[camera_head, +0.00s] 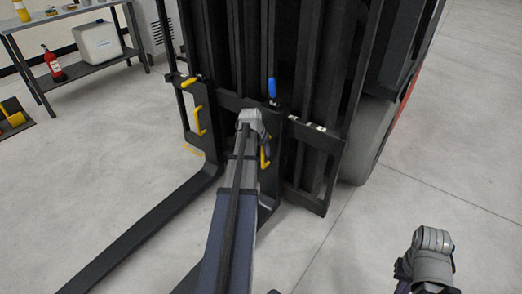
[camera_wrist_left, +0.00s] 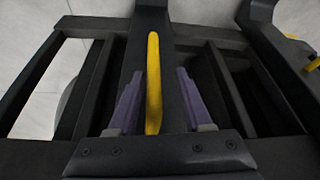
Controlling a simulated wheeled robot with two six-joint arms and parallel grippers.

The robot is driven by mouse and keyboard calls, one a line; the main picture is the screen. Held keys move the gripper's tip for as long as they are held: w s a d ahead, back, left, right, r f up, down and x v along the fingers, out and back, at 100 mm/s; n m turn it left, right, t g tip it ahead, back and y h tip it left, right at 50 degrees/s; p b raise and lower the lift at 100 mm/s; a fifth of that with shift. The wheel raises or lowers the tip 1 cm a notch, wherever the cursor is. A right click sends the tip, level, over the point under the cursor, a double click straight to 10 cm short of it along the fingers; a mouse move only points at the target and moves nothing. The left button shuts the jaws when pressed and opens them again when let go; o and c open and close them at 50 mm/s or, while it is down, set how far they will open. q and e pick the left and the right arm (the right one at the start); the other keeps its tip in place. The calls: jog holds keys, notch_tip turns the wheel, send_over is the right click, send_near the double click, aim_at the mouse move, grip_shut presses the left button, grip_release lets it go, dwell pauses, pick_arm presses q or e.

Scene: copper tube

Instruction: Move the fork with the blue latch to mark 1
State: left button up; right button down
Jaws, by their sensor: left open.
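The fork with the blue latch (camera_head: 273,180) hangs on the forklift's dark carriage bar, right of the other fork. Its blue latch (camera_head: 272,87) stands upright at its top. Its yellow handle (camera_head: 265,158) is partly hidden behind my left wrist. In the left wrist view the yellow handle (camera_wrist_left: 153,85) runs lengthwise between the two purple fingers of my left gripper (camera_wrist_left: 158,73), which is open with gaps on both sides. Pale marks (camera_head: 307,124) show on the bar to the right of this fork; I cannot read their numbers. My right gripper's fingers are out of view.
The other fork (camera_head: 160,225) stands to the left, with a yellow latch (camera_head: 189,82) and handle (camera_head: 198,120). A forklift wheel (camera_head: 367,140) is at the right. A shelf table (camera_head: 85,65) and a fire extinguisher (camera_head: 53,65) stand far left. The floor right of the forklift is clear.

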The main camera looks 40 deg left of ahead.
pick_arm(q)
jog(key=shift+d+r, duration=0.1)
jog(key=a+p+v, duration=0.1)
jog(key=p+v, duration=0.6)
jog(key=shift+d+r, duration=0.3)
jog(key=shift+d, duration=0.15)
jog(key=shift+s, duration=0.15)
